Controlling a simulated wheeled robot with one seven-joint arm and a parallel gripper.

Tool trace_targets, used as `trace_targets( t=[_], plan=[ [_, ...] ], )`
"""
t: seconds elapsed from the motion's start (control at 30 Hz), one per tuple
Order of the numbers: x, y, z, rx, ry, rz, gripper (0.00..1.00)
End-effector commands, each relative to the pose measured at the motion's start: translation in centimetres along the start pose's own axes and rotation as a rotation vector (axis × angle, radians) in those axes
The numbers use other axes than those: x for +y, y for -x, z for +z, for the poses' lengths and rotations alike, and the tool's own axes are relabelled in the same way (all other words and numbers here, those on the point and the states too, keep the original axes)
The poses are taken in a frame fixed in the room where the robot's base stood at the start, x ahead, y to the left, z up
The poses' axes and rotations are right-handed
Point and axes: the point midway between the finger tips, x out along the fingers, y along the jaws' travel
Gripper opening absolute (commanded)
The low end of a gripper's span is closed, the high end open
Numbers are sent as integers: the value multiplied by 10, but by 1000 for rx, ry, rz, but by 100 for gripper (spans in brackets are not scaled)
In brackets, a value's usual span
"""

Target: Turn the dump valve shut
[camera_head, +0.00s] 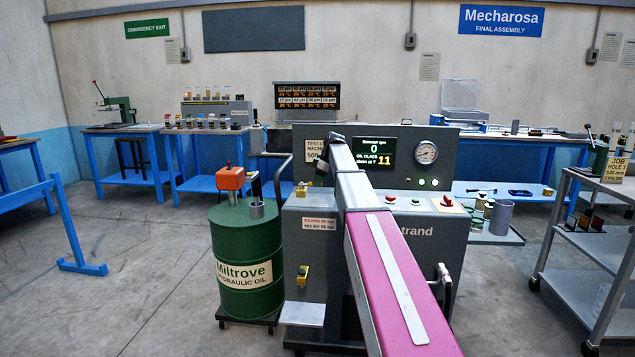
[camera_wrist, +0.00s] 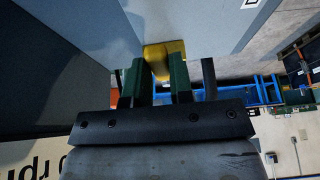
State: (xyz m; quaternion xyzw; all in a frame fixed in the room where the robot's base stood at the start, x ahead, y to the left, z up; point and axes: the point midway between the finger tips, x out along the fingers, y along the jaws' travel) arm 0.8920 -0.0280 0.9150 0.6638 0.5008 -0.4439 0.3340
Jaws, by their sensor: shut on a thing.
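The grey test machine (camera_head: 390,250) stands in the middle of the head view. My gripper (camera_wrist: 160,72) has its two green fingers closed on a yellow block-like handle (camera_wrist: 165,49) beside a grey panel in the wrist view. In the head view my arm reaches over the machine, and a yellow piece (camera_head: 301,190) shows near its far end at the machine's upper left. Another yellow fitting (camera_head: 302,275) sits lower on the machine's front. No readable label says which is the dump valve. The fingertips cannot be made out clearly in the head view.
A green oil drum (camera_head: 246,262) with an orange unit on top stands close to the machine's left. A grey trolley (camera_head: 590,270) stands at the right. Blue benches (camera_head: 125,160) line the back wall.

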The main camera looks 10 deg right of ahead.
Motion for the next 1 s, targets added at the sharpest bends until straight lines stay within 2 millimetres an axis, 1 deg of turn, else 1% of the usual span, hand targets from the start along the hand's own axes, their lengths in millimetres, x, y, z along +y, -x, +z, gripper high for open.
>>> trace_targets(
  t=[0.23, 0.27, 0.3, 0.33, 0.57, 0.67, 0.77, 0.87, 1.0],
  plan=[
    [1, 0, 0, 0, 5, 1, 0],
    [1, 0, 0, -1, 5, 1, 31],
    [1, 0, 0, -1, 5, 1, 44],
    [1, 0, 0, -1, 5, 1, 47],
    [0, 0, 0, 0, 3, 1, 47],
    [1, 3, 0, 0, 2, 1, 47],
    [1, 12, 0, 0, 2, 1, 47],
    [1, 29, -1, 0, 3, 3, 47],
    [1, 56, 0, 0, 3, 3, 47]
  ],
)
